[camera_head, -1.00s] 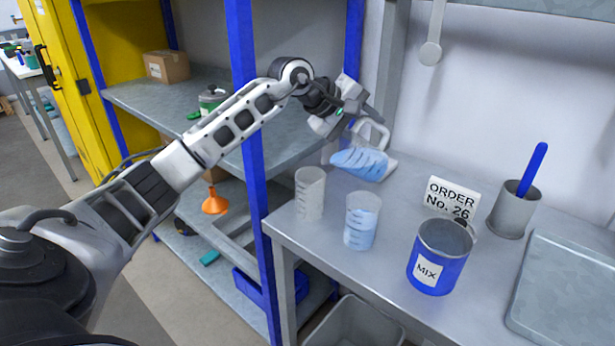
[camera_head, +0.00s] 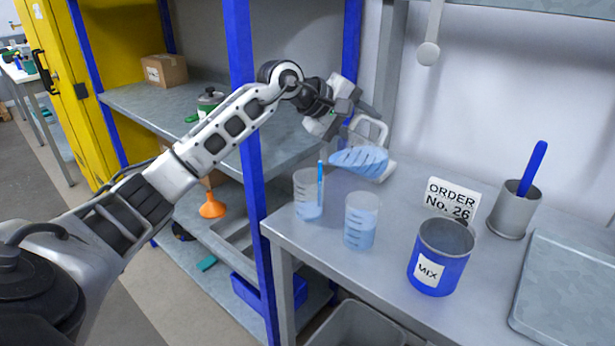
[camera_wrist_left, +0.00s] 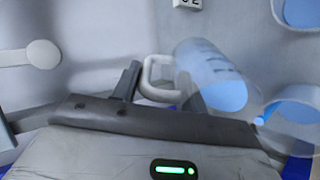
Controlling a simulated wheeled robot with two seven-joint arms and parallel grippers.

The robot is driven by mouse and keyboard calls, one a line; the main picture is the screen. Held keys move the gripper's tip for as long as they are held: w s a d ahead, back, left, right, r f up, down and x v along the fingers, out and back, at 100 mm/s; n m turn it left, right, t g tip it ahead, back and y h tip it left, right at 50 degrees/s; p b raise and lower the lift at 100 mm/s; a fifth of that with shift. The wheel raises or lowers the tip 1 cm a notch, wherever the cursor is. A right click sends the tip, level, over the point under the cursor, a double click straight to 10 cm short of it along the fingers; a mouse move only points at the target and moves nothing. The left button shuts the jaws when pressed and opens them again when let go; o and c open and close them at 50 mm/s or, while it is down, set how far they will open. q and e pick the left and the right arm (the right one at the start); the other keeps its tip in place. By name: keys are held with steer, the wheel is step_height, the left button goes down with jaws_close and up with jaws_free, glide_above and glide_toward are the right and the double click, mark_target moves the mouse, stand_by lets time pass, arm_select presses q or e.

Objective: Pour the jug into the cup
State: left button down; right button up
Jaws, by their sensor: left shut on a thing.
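A clear jug (camera_head: 360,160) with blue liquid is tilted steeply, spout to the left, above the bench. My left gripper (camera_head: 357,116) is shut on its handle. In the left wrist view the handle lies between the fingers (camera_wrist_left: 157,88), with the jug body (camera_wrist_left: 212,75) beyond. A thin blue stream (camera_head: 320,182) falls from the jug into the left clear graduated cup (camera_head: 304,188), which holds some blue liquid. A second clear cup (camera_head: 361,222), also with blue liquid, stands to its right. My right gripper is not in view.
A blue MIX can (camera_head: 437,272), an order sign (camera_head: 452,199) and a grey pot (camera_head: 512,214) with a blue-handled tool stand to the right on the bench (camera_head: 385,285). A blue shelf post (camera_head: 250,160) rises close to my left arm.

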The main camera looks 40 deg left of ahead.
arm_select(q)
steer(key=shift+s+r+b, duration=0.15)
steer(key=shift+r+b, duration=0.05)
steer(key=shift+b, duration=0.1)
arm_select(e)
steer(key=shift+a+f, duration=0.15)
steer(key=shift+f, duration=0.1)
arm_select(q)
steer(key=shift+s+a+r+t+b, duration=0.1)
steer(key=shift+r+t+b, duration=0.05)
steer(key=shift+t+b, duration=0.2)
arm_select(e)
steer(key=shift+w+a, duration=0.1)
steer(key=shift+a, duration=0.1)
arm_select(q)
steer(key=shift+s+a+r+t+h+b, duration=0.1)
steer(key=shift+s+r+t+h+b, duration=0.1)
steer(key=shift+t+h+b, duration=0.2)
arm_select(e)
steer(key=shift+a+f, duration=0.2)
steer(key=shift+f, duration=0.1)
arm_select(q)
steer(key=shift+s+a+r+b, duration=0.15)
steer(key=shift+s+b, duration=0.05)
steer(key=shift+b, duration=0.2)
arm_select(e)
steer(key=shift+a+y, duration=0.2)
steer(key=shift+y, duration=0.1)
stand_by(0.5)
